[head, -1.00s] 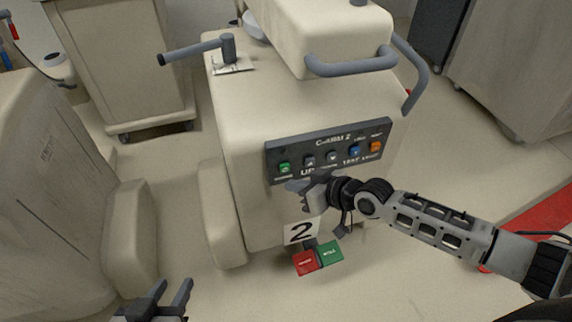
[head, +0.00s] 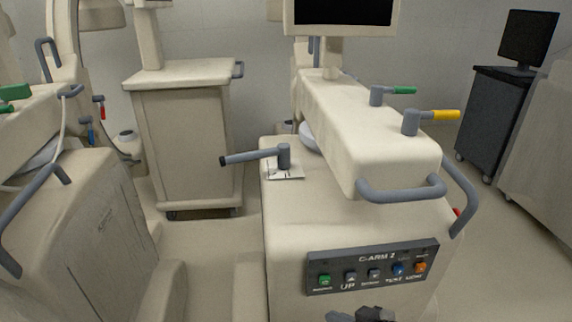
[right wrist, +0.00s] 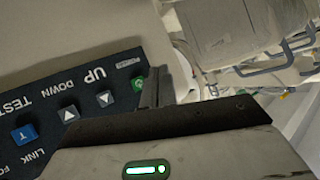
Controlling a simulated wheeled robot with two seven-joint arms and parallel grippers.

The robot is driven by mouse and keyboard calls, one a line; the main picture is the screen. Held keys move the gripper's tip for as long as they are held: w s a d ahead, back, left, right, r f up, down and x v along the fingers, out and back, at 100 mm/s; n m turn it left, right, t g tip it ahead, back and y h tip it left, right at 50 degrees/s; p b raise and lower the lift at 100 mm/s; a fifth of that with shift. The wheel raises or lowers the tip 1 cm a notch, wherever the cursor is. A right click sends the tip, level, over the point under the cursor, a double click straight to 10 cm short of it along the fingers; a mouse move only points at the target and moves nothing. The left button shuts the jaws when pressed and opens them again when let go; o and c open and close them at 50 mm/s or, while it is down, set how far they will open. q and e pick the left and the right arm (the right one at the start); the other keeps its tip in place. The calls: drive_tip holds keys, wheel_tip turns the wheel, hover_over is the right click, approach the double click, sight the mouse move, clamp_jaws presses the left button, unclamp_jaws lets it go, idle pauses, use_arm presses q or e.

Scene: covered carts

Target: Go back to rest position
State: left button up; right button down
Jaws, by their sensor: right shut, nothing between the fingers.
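My right gripper (head: 340,316) shows only in part at the bottom edge of the head view, just below the dark control panel (head: 372,267) of the cart marked C-ARM 2. In the right wrist view its grey fingers (right wrist: 152,88) are together with nothing between them, close in front of the panel (right wrist: 62,105), near the green button. I cannot tell whether they touch the panel. The panel has a green button, grey arrow buttons, a blue button and an orange one. My left gripper is out of view.
The beige C-ARM 2 cart (head: 292,225) has a grey curved handle (head: 402,190) and a lever (head: 255,156) on top. Another beige cart (head: 185,145) stands behind. A covered machine (head: 85,230) is at the left. Floor (head: 205,245) shows between them.

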drive_tip(key=s+a+r, duration=0.1)
drive_tip(key=s+a, duration=0.5)
drive_tip(key=s, duration=0.1)
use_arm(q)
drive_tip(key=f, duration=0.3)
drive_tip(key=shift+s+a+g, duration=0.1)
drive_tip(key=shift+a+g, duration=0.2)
use_arm(e)
drive_tip(key=s+d+m+t+h, duration=0.1)
drive_tip(key=s+d+m+h, duration=0.2)
drive_tip(key=s, duration=0.4)
drive_tip(key=d+h, duration=0.1)
drive_tip(key=d, duration=0.1)
drive_tip(key=shift+d+r+h, duration=0.3)
drive_tip(key=shift+r, duration=0.1)
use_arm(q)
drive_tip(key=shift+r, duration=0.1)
